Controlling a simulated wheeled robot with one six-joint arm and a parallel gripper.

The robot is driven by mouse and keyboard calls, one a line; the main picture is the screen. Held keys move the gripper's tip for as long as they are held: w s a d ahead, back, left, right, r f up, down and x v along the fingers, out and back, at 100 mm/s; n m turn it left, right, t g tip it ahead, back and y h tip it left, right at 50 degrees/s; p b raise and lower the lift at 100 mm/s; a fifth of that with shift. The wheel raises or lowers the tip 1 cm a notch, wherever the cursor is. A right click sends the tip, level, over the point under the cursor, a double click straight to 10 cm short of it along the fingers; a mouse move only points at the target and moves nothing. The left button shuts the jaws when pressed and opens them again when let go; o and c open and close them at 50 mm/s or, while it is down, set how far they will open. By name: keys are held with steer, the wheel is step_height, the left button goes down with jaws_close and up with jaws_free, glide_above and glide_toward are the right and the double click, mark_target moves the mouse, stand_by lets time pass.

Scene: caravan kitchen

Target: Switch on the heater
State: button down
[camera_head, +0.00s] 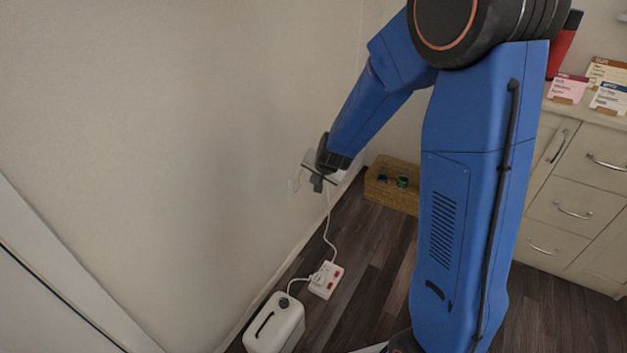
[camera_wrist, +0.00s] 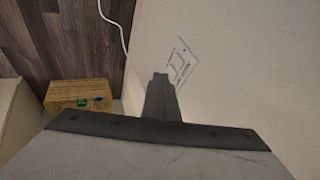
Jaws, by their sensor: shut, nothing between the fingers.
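A white box with a dark handle slot (camera_head: 275,325), seemingly the heater, stands on the floor by the wall. Its cord runs to a white power strip (camera_head: 326,280) with red switches. Another white cord rises from the strip to the wall near my gripper; its upper end is hidden in the head view. A pale outlet or switch plate (camera_head: 294,180) is on the wall beside my gripper (camera_head: 318,186). The plate (camera_wrist: 180,62) also shows just beyond my shut fingers (camera_wrist: 160,77) in the wrist view. The fingers are empty; I cannot tell whether they touch the plate.
A wicker box (camera_head: 393,187) with small green and blue things sits on the floor beyond my gripper. Cream drawers (camera_head: 572,195) with cards (camera_head: 568,88) on top stand at the right. The wall is close on the left. Dark floor is open around the strip.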

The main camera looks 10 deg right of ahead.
mark_target(296, 185)
steer(key=shift+f, duration=0.15)
steer(key=shift+s+d+f, duration=0.1)
steer(key=shift+s+f, duration=0.05)
steer(key=shift+f, duration=0.4)
steer(key=w+a+f, duration=0.3)
steer(key=w+f, duration=0.5)
steer(key=shift+w+a+f, duration=0.25)
steer(key=shift+f, duration=0.1)
stand_by(0.5)
